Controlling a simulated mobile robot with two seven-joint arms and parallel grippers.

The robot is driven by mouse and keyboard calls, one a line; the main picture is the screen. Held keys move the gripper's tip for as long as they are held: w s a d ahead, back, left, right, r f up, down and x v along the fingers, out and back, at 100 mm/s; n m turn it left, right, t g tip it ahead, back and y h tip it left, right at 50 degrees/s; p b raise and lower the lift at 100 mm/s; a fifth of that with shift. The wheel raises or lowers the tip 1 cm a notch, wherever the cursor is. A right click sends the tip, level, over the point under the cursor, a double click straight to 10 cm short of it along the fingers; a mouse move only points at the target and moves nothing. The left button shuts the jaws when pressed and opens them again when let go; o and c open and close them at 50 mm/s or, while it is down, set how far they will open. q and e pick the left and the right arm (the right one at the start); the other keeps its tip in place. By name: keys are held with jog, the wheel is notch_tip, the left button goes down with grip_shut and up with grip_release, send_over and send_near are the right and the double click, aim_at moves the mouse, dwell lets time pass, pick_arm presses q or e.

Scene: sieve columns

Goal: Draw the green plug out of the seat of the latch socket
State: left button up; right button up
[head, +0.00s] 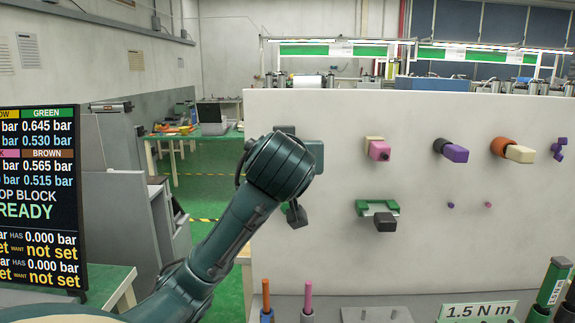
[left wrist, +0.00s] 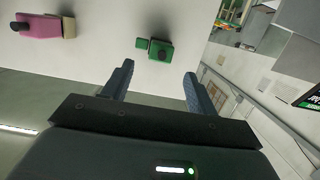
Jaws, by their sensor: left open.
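In the left wrist view, a green block with a dark knob (left wrist: 160,51) sits on the pale panel, a smaller green piece (left wrist: 142,43) beside it. I take the block for the green plug; I cannot tell plug and latch socket apart. My left gripper (left wrist: 159,72) is open. Its two fingers are apart, with the green block between and beyond the tips in the picture and nothing held. In the head view my left arm hides the green block and most of the gripper. My right gripper is in neither view.
A pink plug in a tan holder (head: 374,150) sits right of my arm. Below are a green bracket (head: 362,207) with a dark block (head: 385,222) and another dark piece (head: 297,214). Purple and cream plugs project further right. Thin rods and a tray stand below.

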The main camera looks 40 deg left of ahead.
pick_arm(q)
jog(key=x, duration=0.7)
jog(key=shift+a+p, duration=0.1)
jog(key=shift+p, duration=0.2)
jog(key=c, duration=1.2)
